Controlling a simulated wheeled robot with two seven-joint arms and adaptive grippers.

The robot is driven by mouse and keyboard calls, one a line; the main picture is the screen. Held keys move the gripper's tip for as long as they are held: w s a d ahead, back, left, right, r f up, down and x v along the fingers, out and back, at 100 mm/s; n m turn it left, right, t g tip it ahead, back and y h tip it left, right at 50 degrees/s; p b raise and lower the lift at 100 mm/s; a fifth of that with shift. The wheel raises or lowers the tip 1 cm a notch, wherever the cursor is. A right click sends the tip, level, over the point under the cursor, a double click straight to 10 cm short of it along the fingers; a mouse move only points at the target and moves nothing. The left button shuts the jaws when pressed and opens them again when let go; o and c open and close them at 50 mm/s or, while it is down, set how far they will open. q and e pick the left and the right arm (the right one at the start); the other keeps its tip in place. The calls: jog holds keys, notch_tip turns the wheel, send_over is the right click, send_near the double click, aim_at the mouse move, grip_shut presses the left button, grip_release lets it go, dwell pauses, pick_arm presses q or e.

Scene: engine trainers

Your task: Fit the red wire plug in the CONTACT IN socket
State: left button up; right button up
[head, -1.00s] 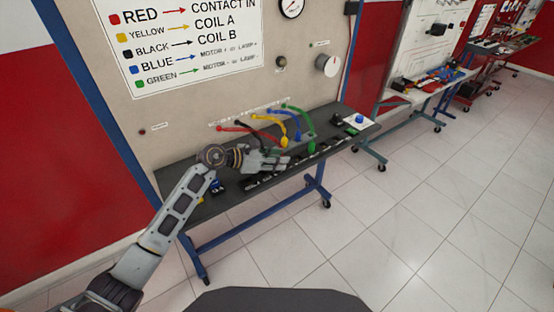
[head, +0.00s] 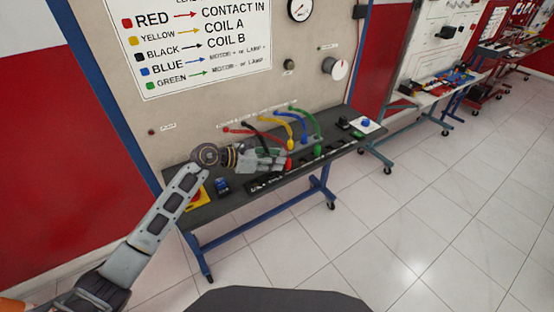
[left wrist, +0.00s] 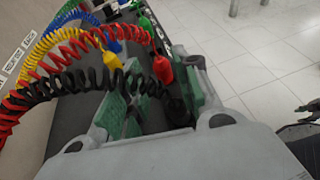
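The red plug (head: 289,163) shows at the tips of my left gripper (head: 284,160), above the dark bench. In the left wrist view the red plug (left wrist: 162,70) hangs on its coiled red wire (left wrist: 105,38) between the two green-padded fingers of my left gripper (left wrist: 163,85). The fingers stand apart, with gaps beside the plug. A black plug (left wrist: 176,101) on a black coiled wire (left wrist: 80,82) is close to the same opening. The CONTACT IN socket cannot be told apart; lettering on the bench strip (head: 262,186) is too small.
The yellow plug (head: 291,145) and green plug (head: 319,150) stand close behind the gripper. A yellow-and-red item (head: 197,200) and a blue item (head: 222,186) are at the bench's left. The wiring chart (head: 195,45) is on the panel. The floor in front is clear.

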pick_arm(q)
jog(key=shift+s+a+r, duration=0.15)
jog(key=shift+a+r, duration=0.1)
jog(key=shift+a, duration=0.1)
pick_arm(e)
jog(key=shift+w+a+r, duration=0.15)
jog(key=shift+w, duration=0.1)
pick_arm(q)
jog(key=shift+r, duration=0.1)
pick_arm(e)
jog(key=shift+w+r, duration=0.1)
jog(key=shift+w, duration=0.2)
pick_arm(q)
jog(key=shift+r+p, duration=0.8)
jog(key=shift+r, duration=0.2)
jog(key=shift+r+p, duration=0.65)
jog(key=shift+r, duration=0.45)
pick_arm(e)
jog(key=shift+s+r, duration=0.3)
jog(key=shift+r, duration=0.3)
jog(key=shift+s+r, duration=0.3)
jog(key=shift+r, duration=0.3)
